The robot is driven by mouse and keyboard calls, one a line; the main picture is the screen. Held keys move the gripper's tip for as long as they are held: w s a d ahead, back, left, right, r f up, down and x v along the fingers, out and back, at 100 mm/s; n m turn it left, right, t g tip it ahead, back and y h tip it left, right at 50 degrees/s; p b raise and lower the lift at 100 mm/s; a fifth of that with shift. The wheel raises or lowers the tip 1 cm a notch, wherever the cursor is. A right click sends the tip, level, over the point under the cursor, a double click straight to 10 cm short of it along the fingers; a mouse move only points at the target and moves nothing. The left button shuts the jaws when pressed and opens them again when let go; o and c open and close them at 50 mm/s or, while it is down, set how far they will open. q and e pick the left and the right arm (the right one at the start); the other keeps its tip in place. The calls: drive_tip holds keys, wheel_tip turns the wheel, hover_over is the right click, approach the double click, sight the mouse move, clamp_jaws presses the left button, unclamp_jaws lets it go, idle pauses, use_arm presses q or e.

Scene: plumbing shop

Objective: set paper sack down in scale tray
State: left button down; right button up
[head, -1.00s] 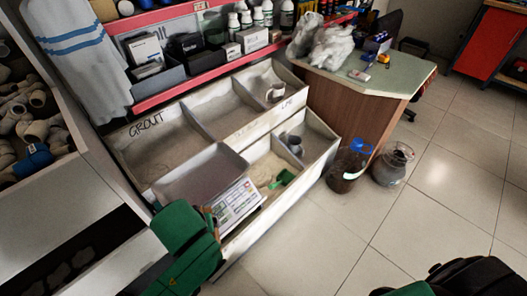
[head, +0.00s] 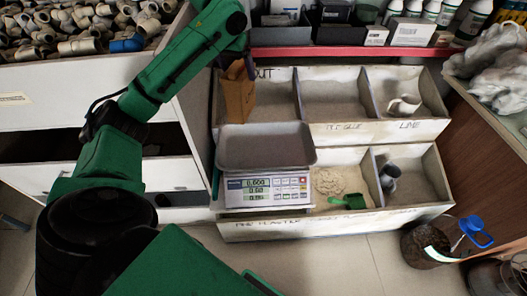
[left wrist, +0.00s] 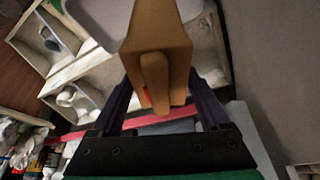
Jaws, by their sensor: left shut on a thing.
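The brown paper sack (head: 237,98) hangs from my left gripper (head: 240,66), over the back left bin and just behind the scale tray. In the left wrist view the sack (left wrist: 157,45) fills the gap between the two dark fingers of the gripper (left wrist: 158,88), which is shut on it. The scale tray (head: 266,146) is a grey, shallow, empty pan on top of a white scale (head: 268,188) with a lit display and keys. The tray's pale edge shows at the top left of the wrist view (left wrist: 95,18). My right gripper is not in view.
Open bins (head: 335,100) stand behind and right of the scale, holding powder, a white scoop (head: 404,105), a green scoop (head: 352,201) and a grey scoop (head: 389,176). A red-edged shelf with bottles rises behind.

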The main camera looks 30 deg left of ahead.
sight(233, 105)
use_arm(q)
wheel_tip(233, 105, down, 7)
drive_tip(key=shift+s+a+b, duration=0.1)
drive_tip(key=shift+a+b, duration=0.05)
drive_tip(key=shift+b, duration=0.85)
wheel_tip(233, 105, down, 13)
drive_tip(key=b, duration=0.2)
drive_tip(key=shift+r, duration=0.15)
unclamp_jaws()
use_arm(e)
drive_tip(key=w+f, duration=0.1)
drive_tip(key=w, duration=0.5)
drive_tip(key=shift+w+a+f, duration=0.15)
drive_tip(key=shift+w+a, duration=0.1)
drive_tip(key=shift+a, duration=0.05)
use_arm(q)
drive_tip(key=shift+r, duration=0.15)
drive_tip(key=p+v, duration=0.1)
drive_tip(key=v, duration=1)
drive_tip(key=shift+s+r, duration=0.15)
drive_tip(key=shift+r, duration=0.2)
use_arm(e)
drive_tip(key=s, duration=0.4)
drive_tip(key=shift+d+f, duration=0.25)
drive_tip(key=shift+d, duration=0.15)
